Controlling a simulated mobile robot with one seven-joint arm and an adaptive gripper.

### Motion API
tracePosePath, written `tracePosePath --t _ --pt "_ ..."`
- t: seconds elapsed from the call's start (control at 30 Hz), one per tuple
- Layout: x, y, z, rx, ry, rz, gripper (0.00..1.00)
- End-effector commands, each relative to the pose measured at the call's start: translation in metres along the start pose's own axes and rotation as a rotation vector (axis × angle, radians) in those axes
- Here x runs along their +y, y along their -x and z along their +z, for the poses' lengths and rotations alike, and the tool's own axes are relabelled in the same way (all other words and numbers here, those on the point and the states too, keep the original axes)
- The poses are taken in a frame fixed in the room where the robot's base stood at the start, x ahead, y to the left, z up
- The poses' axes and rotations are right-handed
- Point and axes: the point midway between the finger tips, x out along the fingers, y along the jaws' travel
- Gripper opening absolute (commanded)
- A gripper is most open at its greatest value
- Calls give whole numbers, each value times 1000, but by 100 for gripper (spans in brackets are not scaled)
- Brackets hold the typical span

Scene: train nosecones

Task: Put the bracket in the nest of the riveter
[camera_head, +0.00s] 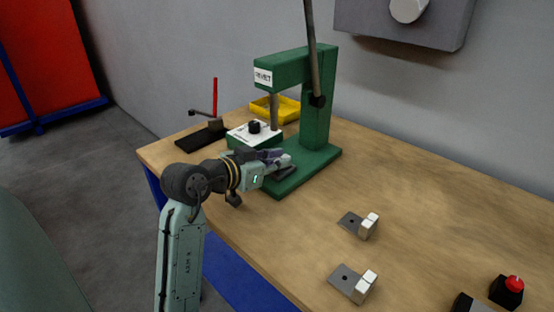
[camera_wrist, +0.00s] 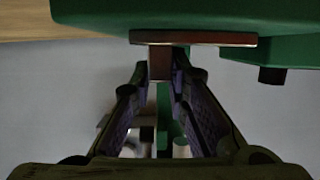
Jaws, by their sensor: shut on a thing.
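The green riveter (camera_head: 318,105) stands on the bench, with a long grey lever and a "RIVET" label. My gripper (camera_head: 284,163) is low over the riveter's green base, in front of the column. In the wrist view, my gripper (camera_wrist: 160,95) is shut on the bracket (camera_wrist: 195,38), a metal plate with a narrow stem between the purple pads. The plate lies close to a green surface; I cannot tell whether they touch. I cannot make out the nest.
Two grey plates with pale upright blocks (camera_head: 362,226) (camera_head: 354,284) lie on the wooden bench (camera_head: 420,210). A yellow tray (camera_head: 275,108) is behind the riveter. A black fixture with a red handle (camera_head: 214,97) is at left. A red button (camera_head: 514,283) is at right.

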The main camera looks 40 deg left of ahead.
Motion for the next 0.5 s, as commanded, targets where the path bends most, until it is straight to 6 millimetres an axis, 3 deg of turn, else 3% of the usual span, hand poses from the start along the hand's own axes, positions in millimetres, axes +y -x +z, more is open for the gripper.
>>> tracePosePath --t 0.13,0.17,0.5 --pt "0 -2 5 0 0 1 0" --pt "0 -1 4 0 0 1 16" --pt "0 -1 3 0 0 0 35"
